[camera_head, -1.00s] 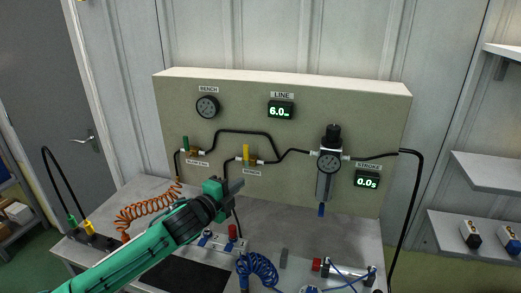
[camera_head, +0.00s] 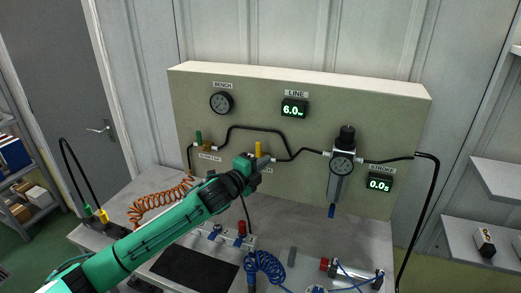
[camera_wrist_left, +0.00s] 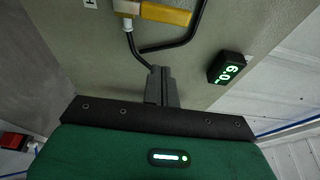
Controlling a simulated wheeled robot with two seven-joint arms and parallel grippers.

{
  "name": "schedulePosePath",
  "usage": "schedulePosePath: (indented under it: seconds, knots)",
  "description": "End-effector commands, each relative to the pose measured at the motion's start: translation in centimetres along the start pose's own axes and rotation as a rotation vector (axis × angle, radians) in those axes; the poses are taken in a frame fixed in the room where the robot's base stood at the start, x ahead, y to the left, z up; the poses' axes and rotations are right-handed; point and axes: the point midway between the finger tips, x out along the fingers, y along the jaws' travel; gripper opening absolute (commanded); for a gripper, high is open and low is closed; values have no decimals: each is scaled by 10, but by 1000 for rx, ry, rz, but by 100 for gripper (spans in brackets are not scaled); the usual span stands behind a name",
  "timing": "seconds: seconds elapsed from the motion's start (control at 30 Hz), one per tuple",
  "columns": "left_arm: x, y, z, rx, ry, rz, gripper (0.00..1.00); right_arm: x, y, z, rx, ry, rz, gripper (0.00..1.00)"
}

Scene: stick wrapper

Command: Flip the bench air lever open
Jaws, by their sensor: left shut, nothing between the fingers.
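My left gripper (camera_head: 263,163) is in front of the grey-beige panel (camera_head: 370,105), just below the yellow lever (camera_head: 258,149). In the left wrist view its two dark fingers (camera_wrist_left: 161,85) are together with nothing between them. The yellow lever also shows there at the top (camera_wrist_left: 166,14), apart from the fingertips. In the head view it stands upright on the black air line; its valve and label are partly hidden by my gripper. A second, green lever (camera_head: 198,138) stands upright further left on the panel. The labels under the levers are too small to read. My right gripper is not in view.
Above are a round gauge (camera_head: 221,102) marked BENCH and a display (camera_head: 295,109) reading 6.0. A regulator (camera_head: 343,165) hangs to the right. A black hose (camera_wrist_left: 190,40) runs near my fingers. Coiled hoses and fittings lie on the bench (camera_head: 205,236) below.

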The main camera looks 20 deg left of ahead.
Motion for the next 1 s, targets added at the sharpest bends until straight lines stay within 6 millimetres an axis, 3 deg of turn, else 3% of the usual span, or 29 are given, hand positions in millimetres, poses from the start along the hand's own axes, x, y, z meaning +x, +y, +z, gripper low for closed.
schedulePosePath:
  seconds: [0.27,0.6,1.0]
  knots:
    - [48,-4,0,-2,-1,0,0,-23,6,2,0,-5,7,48]
    - [36,-2,34,0,-1,1,0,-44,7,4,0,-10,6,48]
    - [34,0,38,-1,0,0,0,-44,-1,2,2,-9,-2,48]
